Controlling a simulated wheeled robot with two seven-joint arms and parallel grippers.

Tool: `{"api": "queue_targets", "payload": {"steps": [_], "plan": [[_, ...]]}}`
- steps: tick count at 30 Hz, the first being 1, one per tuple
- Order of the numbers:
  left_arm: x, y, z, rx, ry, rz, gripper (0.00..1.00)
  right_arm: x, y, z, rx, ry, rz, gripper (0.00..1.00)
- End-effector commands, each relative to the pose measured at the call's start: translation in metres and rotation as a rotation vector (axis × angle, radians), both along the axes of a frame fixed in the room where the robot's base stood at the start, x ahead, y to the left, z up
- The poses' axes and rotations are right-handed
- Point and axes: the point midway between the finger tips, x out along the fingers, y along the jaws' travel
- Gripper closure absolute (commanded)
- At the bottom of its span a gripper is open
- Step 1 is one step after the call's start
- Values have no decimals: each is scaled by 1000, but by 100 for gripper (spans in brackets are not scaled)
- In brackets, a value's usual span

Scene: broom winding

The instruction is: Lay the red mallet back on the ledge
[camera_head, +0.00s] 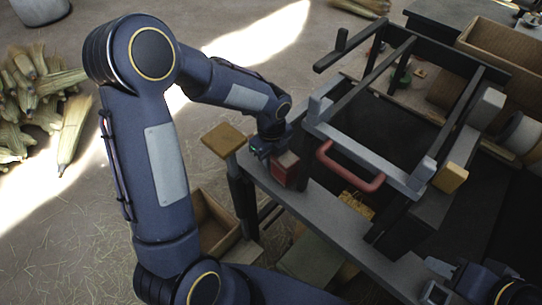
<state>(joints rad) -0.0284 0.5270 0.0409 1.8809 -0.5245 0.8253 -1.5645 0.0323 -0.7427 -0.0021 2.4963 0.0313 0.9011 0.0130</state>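A dark red block, apparently the head of the red mallet (286,170), is at the far left end of the grey ledge (337,228). Its handle is not visible. My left gripper (268,148) is right at the block, touching it or very close. The fingers are small and partly hidden, so I cannot tell whether they are closed on the handle, or whether the block rests on the ledge. My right gripper (437,292) is at the lower right, beside the near end of the ledge, with its fingers too cut off to judge.
A dark frame with a grey bar and a red U-shaped handle (349,168) stands just right of the block. A wooden pad (224,139) on a post is left of it. A cardboard box (212,225) is below. Broom-straw bundles (35,100) lie at the far left.

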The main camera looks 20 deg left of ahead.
Motion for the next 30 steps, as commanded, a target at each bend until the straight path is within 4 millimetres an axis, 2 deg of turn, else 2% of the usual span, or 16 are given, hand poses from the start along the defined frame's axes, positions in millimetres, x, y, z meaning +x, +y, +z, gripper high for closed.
{"api": "queue_targets", "payload": {"steps": [1, 5, 14, 17, 24, 30], "plan": [[0, 0, 0, 0, -1, 0, 73, 0, 0, 0, 0, 0, 0, 64], [0, 0, 0, 0, 0, 0, 58, 0, 0, 0, 0, 0, 0, 64], [0, 0, 3, 0, 0, 0, 58, 0, 0, 1, 0, 0, 0, 64], [1, 0, 15, -1, -3, 0, 58, 0, 0, 4, 0, 0, 0, 64], [0, -1, 57, -1, -4, 0, 58, 0, 0, 12, 0, 0, 0, 64], [0, -1, 76, 0, -2, -1, 58, 0, 0, 15, 0, 0, 0, 64]]}}
